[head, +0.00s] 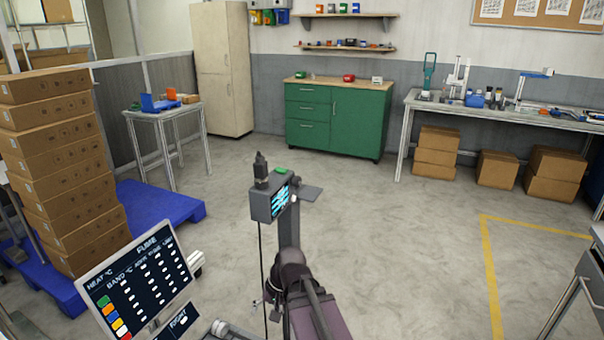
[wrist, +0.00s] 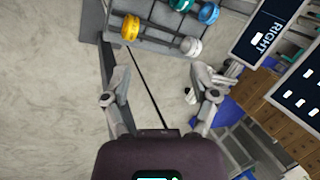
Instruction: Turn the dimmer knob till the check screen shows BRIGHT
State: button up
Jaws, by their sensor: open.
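My gripper (wrist: 160,78) is open and empty in the wrist view, its two fingers spread over bare floor. Past the fingertips, a grey panel (wrist: 150,38) carries round knob-like pieces: a yellow one (wrist: 130,28), a teal one (wrist: 180,4), a blue one (wrist: 208,13) and a pale grey one (wrist: 190,46). I cannot tell which is the dimmer knob. None touches the fingers. A dark screen (wrist: 263,38) shows the letters RIGHT beside a white block; it also shows at the bottom of the head view (head: 178,322). I cannot tell whether it is the check screen.
A white-framed chart screen (head: 138,281) with coloured squares stands at lower left. A green cabinet (head: 338,118) and a workbench (head: 500,105) line the back. The middle floor is open.

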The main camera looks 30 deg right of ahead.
jog(key=w+d+r+m+t+y+p, duration=0.1)
jog(key=d+r+m+t+y+p, duration=0.25)
jog(key=d+r, duration=0.35)
jog(key=w+d+r+m+t+y+p, duration=0.25)
jog(key=d+r+m+p, duration=0.2)
jog(key=r, duration=0.55)
jog(key=m+t+p, duration=0.5)
jog(key=m+t, duration=0.2)
send_near(299, 181)
jog(key=d+v, duration=0.1)
jog(key=v, duration=0.3)
jog(key=shift+w+a+f+y, duration=0.1)
jog(key=shift+w+f+y, duration=0.05)
jog(key=shift+f+y, duration=0.35)
jog(key=shift+w+a, duration=0.1)
jog(key=shift+x, duration=6.85)
grip_shut()
